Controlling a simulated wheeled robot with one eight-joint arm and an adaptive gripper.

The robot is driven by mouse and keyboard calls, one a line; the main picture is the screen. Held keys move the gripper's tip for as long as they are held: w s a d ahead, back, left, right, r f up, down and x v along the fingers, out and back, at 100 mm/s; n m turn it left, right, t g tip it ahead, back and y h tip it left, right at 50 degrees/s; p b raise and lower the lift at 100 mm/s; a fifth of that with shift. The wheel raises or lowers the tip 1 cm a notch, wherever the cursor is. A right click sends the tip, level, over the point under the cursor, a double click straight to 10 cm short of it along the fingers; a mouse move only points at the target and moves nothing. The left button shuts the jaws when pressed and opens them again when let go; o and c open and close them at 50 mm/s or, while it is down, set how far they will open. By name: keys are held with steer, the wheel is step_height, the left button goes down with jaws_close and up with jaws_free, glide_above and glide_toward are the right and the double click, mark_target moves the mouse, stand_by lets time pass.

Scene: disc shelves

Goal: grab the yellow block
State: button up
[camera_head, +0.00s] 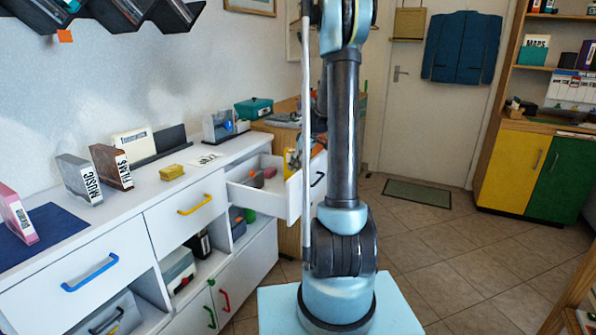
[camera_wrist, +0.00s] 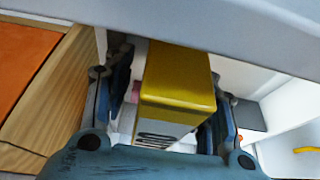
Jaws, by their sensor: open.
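A yellow block (camera_wrist: 180,72) with a pale, dark-striped lower face stands between the two fingers of my gripper (camera_wrist: 170,95) in the wrist view. The fingers are apart, one on each side of it, and I cannot tell whether either touches it. In the head view a yellow thing (camera_head: 290,160) shows at the open drawer (camera_head: 265,200), partly hidden by my arm; it seems to be the same block. My gripper is mostly hidden behind my arm there. Another small yellow block (camera_head: 172,172) lies on the white counter, away from my gripper.
The white cabinet (camera_head: 120,225) carries several upright cases, including a grey one (camera_head: 79,179), and a teal box (camera_head: 254,108) stands farther back. A pale edge crosses above the block in the wrist view. Floor (camera_head: 450,250) to the right is clear.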

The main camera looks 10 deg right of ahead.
steer(key=shift+c, duration=0.6)
steer(key=c, duration=1)
